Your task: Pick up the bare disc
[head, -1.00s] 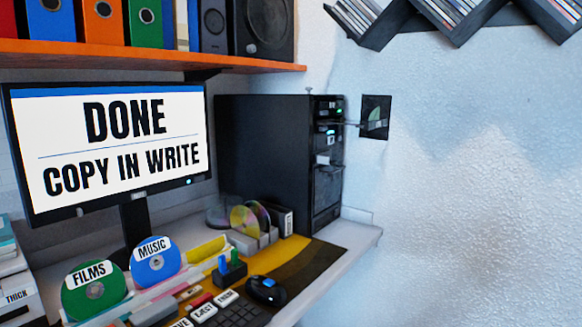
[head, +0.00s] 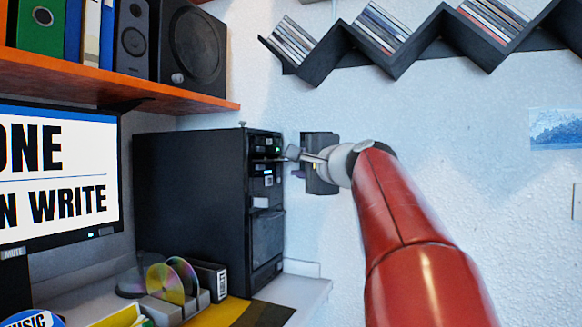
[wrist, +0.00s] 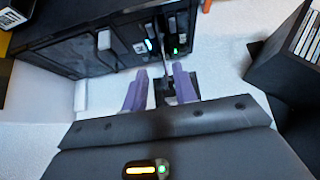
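Shiny unlabelled discs stand in a small grey rack (head: 185,308) on the desk: one rainbow disc (head: 165,284) in front and another (head: 183,275) behind it. A clear disc (head: 131,283) is left of them. Which one counts as the bare disc I cannot tell. My gripper (head: 296,153) is beside the upper front of the black computer tower (head: 190,195), well above the rack. In the wrist view, my gripper (wrist: 159,74) has its purple fingers apart. A thin dark strip shows between them; whether it is a disc or touches them is unclear.
A zigzag shelf (head: 400,62) of cases hangs above. An orange shelf (head: 120,85) with binders and speakers is at upper left. The monitor (head: 60,180) stands left. The right wall is mostly clear.

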